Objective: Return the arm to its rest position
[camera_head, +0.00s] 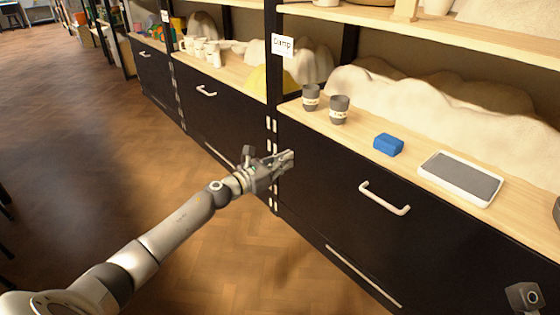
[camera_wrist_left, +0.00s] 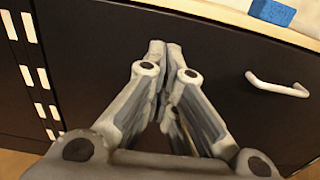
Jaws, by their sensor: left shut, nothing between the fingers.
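My left arm reaches in from the lower left of the head view. Its gripper (camera_head: 287,159) is in front of the black cabinet, below the counter top, near the seam between two cabinet sections. In the left wrist view the gripper (camera_wrist_left: 164,48) has its fingertips together, with nothing between them. It points toward the dark cabinet front (camera_wrist_left: 150,20). At the lower right corner of the head view a grey part (camera_head: 524,297) shows, probably of my own body.
On the counter stand two dark cups (camera_head: 339,110), a blue block (camera_head: 388,144) and a white-rimmed tray (camera_head: 461,178). A drawer handle (camera_head: 384,198) sticks out from the cabinet to the right of the gripper. The wooden floor (camera_head: 110,170) to the left is clear.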

